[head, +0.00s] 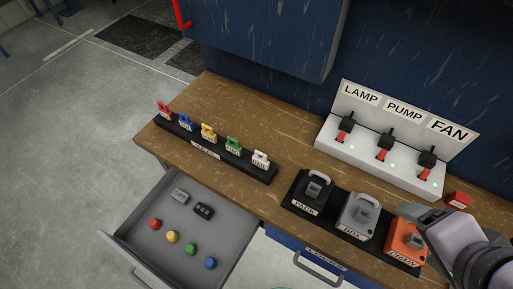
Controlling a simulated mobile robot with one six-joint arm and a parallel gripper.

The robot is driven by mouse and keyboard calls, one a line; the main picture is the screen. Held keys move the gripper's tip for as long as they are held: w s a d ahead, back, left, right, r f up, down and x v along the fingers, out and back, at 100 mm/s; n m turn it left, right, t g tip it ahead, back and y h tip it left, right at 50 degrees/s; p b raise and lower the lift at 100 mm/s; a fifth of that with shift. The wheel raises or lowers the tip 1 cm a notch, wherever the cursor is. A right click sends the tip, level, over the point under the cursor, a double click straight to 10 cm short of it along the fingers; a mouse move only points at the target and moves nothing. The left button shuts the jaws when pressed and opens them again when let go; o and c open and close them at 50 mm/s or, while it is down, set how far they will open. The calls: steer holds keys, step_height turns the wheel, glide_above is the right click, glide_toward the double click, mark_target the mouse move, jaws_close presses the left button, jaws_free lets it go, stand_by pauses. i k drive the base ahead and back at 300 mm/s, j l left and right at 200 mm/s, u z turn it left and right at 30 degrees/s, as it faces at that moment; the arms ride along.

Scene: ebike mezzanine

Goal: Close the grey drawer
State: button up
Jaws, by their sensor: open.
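The grey drawer (128,246) is pulled out from under the left part of the wooden bench, at the lower left. Its handle (148,276) is on the front face and is partly cut off by the bottom edge. Inside lie red, yellow, green and blue round pieces, a grey block (180,196) and a black block (203,210). My gripper (428,226) is at the far right, beside or over the orange case, well away from the drawer. It is open, and I see nothing held in it; its fingertips are hard to make out.
A rack of coloured tagged pieces (215,149) stands on the bench (262,110) above the drawer. A dark tray holds black, grey and orange cases (405,238). Behind is a lever panel (372,160) labelled LAMP, PUMP, FAN. Another handle (318,268) is right of the drawer. Floor at left is clear.

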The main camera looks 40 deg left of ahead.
mark_target(226, 236)
steer(key=u, duration=0.45)
steer(key=j+u, duration=0.1)
steer(key=u, duration=0.85)
steer(key=j+u, duration=0.1)
steer(key=u, duration=0.85)
steer(key=j+u, duration=0.1)
steer(key=u, duration=0.85)
